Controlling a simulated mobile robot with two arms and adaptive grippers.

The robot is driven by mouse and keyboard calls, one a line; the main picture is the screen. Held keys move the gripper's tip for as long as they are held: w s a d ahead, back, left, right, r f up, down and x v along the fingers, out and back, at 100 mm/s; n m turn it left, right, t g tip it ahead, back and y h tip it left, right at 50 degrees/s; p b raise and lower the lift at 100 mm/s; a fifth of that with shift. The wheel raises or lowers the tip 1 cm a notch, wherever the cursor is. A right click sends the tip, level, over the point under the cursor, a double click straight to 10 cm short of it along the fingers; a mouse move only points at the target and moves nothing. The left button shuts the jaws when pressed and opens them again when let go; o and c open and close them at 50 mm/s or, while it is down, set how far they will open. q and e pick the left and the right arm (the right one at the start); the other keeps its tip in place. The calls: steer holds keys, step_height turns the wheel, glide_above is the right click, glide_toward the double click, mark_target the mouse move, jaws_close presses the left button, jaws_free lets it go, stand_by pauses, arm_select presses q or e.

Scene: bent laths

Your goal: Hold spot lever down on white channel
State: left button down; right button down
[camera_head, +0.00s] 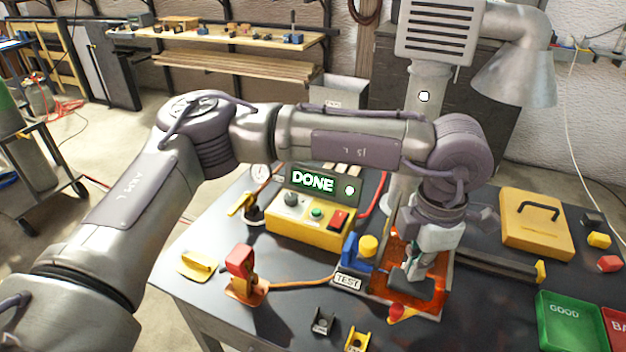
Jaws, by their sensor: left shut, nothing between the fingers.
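My left gripper (416,274) reaches down into an open-topped fixture with orange-lit walls (377,284). Its fingers are shut with nothing between them. A dark grey part (399,281) shows beside the fingertips; I cannot tell whether they touch it. A red-topped lever (240,260) stands on an orange base at the front left of the bench, apart from the gripper. No lever is labelled as the spot lever. I cannot make out a white channel; my gripper and arm hide part of the fixture. The display (313,182) reads DONE beside a white dot. My right gripper is out of view.
A yellow control box (310,226) stands behind the fixture; a TEST label (347,281) is at its left. Small dark (322,320) and yellow (357,340) brackets lie in front. A green GOOD tray (570,318) and a red tray (615,325) are at right. A grey lamp column stands behind.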

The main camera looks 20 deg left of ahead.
arm_select(q)
step_height(320, 180, up, 10)
steer(key=w+p, duration=0.3)
steer(key=p, duration=0.1)
steer(key=shift+r+p, duration=0.15)
steer(key=shift+p, duration=0.15)
stand_by(0.4)
